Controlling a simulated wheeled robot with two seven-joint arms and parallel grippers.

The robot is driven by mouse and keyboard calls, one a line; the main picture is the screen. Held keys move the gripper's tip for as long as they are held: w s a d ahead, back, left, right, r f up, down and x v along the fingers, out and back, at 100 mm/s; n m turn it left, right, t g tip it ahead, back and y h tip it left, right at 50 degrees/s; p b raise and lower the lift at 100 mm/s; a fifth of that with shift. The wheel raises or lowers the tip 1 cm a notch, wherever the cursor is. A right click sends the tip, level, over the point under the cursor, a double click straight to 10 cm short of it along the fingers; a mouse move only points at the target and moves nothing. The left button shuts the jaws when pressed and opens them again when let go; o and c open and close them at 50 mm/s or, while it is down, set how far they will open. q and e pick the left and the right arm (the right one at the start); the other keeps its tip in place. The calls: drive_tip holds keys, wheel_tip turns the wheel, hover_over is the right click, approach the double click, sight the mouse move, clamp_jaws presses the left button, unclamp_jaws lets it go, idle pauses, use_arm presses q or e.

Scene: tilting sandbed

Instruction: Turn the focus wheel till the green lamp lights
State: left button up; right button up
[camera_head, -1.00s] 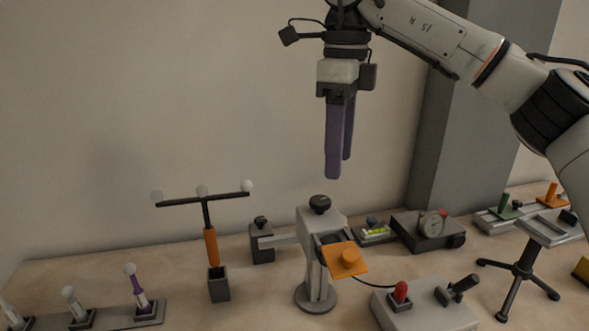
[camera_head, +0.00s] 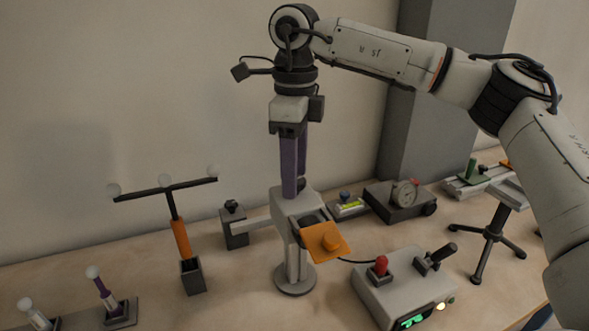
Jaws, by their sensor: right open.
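A grey stand (camera_head: 290,270) on a round foot carries a grey head with an orange plate (camera_head: 325,243) on its front. A dark knob (camera_head: 302,184) on top of the head, which looks like the focus wheel, is mostly hidden by my right gripper. My right gripper (camera_head: 294,190) points straight down with its purple fingers open at the knob. I cannot tell whether they touch it. A grey control box (camera_head: 385,292) has a green-lit display (camera_head: 412,322). Beside the display, a small pale yellow lamp (camera_head: 441,307) looks lit. A greenish lamp next to it is too small to judge. My left gripper is out of view.
An orange-handled T-bar (camera_head: 181,240) stands in a dark socket left of the stand. The box carries a red knob (camera_head: 380,267) and a black lever (camera_head: 437,256). A dial gauge (camera_head: 404,194) is behind right. A black tripod (camera_head: 487,240) stands right.

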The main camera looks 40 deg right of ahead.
drive_tip(key=c, duration=1)
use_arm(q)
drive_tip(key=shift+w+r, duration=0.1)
use_arm(e)
drive_tip(key=shift+c, duration=0.2)
drive_tip(key=shift+m, duration=0.3)
drive_tip(key=m, duration=0.4)
drive_tip(key=shift+m, duration=0.3)
drive_tip(key=m, duration=0.4)
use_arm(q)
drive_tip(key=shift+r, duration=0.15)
use_arm(e)
drive_tip(key=shift+m, duration=1.5)
